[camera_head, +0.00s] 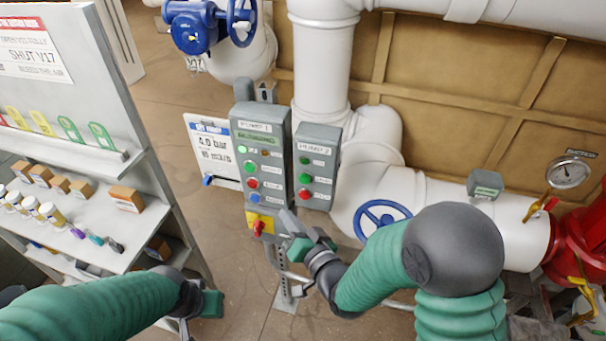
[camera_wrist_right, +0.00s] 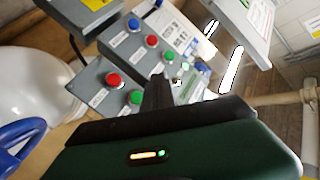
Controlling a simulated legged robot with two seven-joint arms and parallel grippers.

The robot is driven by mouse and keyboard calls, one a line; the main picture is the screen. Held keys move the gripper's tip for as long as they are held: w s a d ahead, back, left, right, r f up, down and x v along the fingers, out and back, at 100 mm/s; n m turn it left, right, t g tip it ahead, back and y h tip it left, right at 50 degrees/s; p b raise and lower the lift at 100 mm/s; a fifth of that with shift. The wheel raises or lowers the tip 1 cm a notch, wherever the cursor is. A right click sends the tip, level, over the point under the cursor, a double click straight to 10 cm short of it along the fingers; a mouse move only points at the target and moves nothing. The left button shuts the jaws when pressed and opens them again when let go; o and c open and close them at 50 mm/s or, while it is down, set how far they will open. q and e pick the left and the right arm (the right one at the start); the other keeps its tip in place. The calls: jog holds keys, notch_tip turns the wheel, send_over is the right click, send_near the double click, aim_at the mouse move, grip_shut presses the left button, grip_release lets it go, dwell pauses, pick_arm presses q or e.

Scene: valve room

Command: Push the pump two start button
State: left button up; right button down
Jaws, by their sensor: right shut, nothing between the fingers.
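The pump two box (camera_head: 317,165) is a small grey panel with a green lamp at its top, a green button (camera_head: 305,178) and a red button (camera_head: 304,193) below. In the right wrist view its green button (camera_wrist_right: 136,97) lies just left of my fingers, and its red button (camera_wrist_right: 113,79) is farther left. My right gripper (camera_head: 291,222) is shut and empty, below the boxes in the head view. Its dark fingertips (camera_wrist_right: 161,80) appear apart from the button; the exact gap is unclear. My left gripper (camera_head: 207,304) is low at the left, its fingers mostly hidden.
The larger pump one box (camera_head: 262,150), with green, red and blue buttons, stands directly left of the pump two box. A red-and-yellow switch (camera_head: 258,225) is below it. A blue handwheel (camera_head: 382,218) and white pipes are at the right; shelves (camera_head: 90,220) at the left.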

aim_at(303, 186)
jog(key=shift+w+d, duration=0.1)
jog(key=shift+d, duration=0.05)
jog(key=shift+w+d+p, duration=0.15)
jog(key=shift+w+d, duration=0.3)
jog(key=shift+w, duration=0.95)
jog(key=shift+w+d+p, duration=0.1)
jog(key=shift+w+d, duration=0.35)
jog(key=shift+w, duration=0.9)
jog(key=shift+w+d+p, duration=0.15)
jog(key=shift+w+d, duration=0.3)
jog(key=shift+w, duration=0.95)
jog(key=shift+w+d, duration=0.1)
jog(key=shift+w, duration=0.2)
jog(key=shift+w+d+r+b, duration=0.1)
jog(key=shift+w+d+b, duration=0.2)
jog(key=shift+w, duration=0.35)
jog(key=shift+s+a, duration=0.2)
jog(key=shift+s, duration=0.35)
jog(key=shift+s+a, duration=0.2)
jog(key=shift+s, duration=0.3)
